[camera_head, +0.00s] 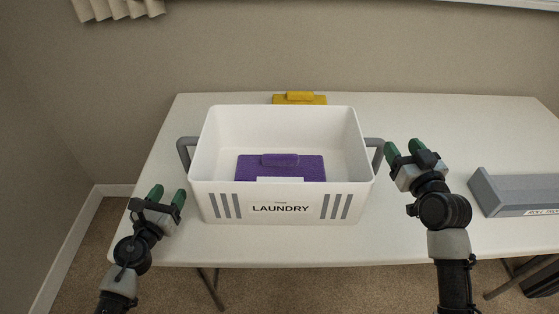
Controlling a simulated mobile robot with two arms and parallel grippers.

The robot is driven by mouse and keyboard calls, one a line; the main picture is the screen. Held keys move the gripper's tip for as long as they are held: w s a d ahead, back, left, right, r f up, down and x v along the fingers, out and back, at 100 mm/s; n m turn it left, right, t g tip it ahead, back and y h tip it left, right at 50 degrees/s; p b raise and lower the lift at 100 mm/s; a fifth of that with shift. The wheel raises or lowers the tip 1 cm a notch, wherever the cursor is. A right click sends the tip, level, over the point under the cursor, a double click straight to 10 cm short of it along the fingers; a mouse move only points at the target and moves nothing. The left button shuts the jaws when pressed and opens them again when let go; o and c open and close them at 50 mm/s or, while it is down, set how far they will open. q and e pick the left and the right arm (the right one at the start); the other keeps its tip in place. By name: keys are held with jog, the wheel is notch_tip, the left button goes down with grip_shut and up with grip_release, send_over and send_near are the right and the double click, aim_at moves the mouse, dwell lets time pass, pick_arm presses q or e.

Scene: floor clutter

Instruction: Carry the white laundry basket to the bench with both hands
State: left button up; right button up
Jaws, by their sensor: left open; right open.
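The white laundry basket (215,150) stands upright on a white table or bench (430,120). Its front wall carries grey stripes and the word LAUNDRY. It has a grey handle on the left side (183,152) and one on the right side (378,150). A purple object (281,165) lies inside it. My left gripper (168,195) is open, in front of and below the left handle in the picture, apart from it. My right gripper (404,148) is open, just right of the right handle, apart from it as far as I can see. Both grippers are empty.
A yellow object (300,98) lies behind the basket, partly hidden by its rim. A grey box-like object (515,193) with a white label sits at the right of the table. The tabletop behind and to the right of the basket has free room.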

pick_arm(q)
jog(key=shift+s+r, duration=0.1)
jog(key=shift+s, duration=0.1)
jog(key=shift+w+d, duration=0.1)
jog(key=shift+w, duration=0.2)
jog(key=x, duration=0.4)
jog(key=shift+w, duration=0.4)
pick_arm(e)
send_near(382, 157)
jog(key=w, duration=0.4)
pick_arm(q)
jog(key=x, duration=0.5)
jog(key=shift+f, duration=0.2)
pick_arm(e)
jog(key=w, duration=0.2)
jog(key=w+a, duration=0.1)
jog(key=w, duration=0.1)
jog(key=w+a, duration=0.1)
jog(key=w, duration=0.1)
jog(key=shift+w+f, duration=0.1)
pick_arm(q)
jog(key=shift+w+d, duration=0.1)
jog(key=shift+w, duration=0.25)
pick_arm(e)
jog(key=shift+w+a, duration=0.15)
jog(key=shift+w, duration=0.35)
pick_arm(q)
jog(key=shift+c, duration=0.3)
pick_arm(e)
jog(key=shift+c, duration=0.3)
